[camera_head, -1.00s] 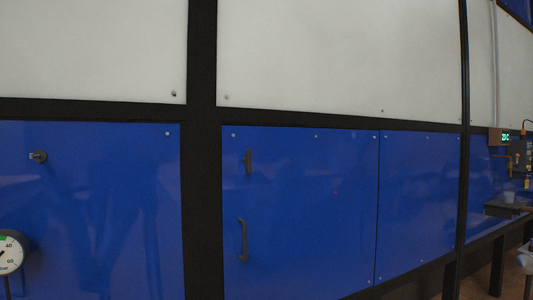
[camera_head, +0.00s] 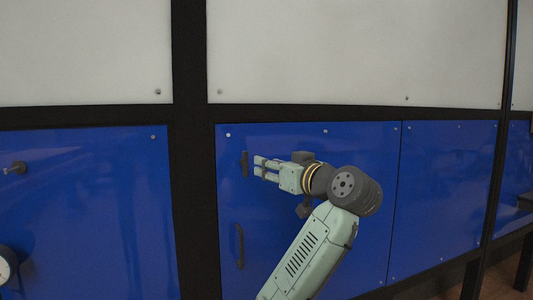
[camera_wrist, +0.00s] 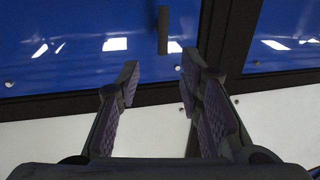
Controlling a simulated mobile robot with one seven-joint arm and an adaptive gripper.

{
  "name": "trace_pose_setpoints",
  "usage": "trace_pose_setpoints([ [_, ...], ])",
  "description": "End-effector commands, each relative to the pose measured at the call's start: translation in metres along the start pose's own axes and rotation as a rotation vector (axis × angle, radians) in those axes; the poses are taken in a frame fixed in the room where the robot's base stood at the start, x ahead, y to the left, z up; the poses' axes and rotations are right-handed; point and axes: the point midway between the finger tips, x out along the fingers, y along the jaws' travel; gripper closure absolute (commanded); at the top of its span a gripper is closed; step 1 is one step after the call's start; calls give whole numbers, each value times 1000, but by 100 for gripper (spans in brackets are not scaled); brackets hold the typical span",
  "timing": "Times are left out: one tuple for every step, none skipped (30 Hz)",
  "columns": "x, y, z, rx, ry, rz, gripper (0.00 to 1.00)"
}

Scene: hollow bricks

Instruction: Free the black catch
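The black catch (camera_head: 244,163) is a short upright bar near the upper left corner of a blue cabinet door (camera_head: 310,220). In the wrist view the catch (camera_wrist: 163,30) shows at the top, ahead of and roughly between my fingertips. My gripper (camera_head: 260,167) is just right of the catch in the head view, its fingers pointing at it. In the wrist view my gripper (camera_wrist: 160,71) is open, with nothing between the fingers. A gap seems to remain between the fingertips and the catch.
A black curved handle (camera_head: 239,245) is lower on the same door. A black post (camera_head: 191,200) stands left of the door, with white panels (camera_head: 350,50) above. Another knob (camera_head: 16,168) and part of a gauge (camera_head: 5,268) are at the far left.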

Motion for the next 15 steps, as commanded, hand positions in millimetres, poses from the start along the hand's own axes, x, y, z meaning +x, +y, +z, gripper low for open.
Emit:
trace_pose_setpoints([
  [5, -1, -1, 2, -3, -4, 66],
  [9, -1, -1, 2, -4, -4, 66],
  [15, -1, -1, 2, -5, -4, 66],
  [20, -1, -1, 2, -4, -4, 66],
  [25, -2, -1, 3, -4, -5, 66],
  [33, -2, -2, 3, -4, -5, 66],
  [39, -1, -2, 3, -5, -4, 66],
  [45, -2, -2, 3, -5, -4, 66],
  [53, -2, -2, 3, -5, -5, 66],
  [59, -2, -2, 2, -5, -4, 66],
  [64, -2, -3, 2, -3, -3, 66],
  [72, -2, -2, 3, -4, -4, 66],
  [77, -2, -2, 3, -4, -3, 66],
  [81, -2, -2, 2, -4, -2, 66],
  [87, -1, -2, 3, -3, -2, 66],
])
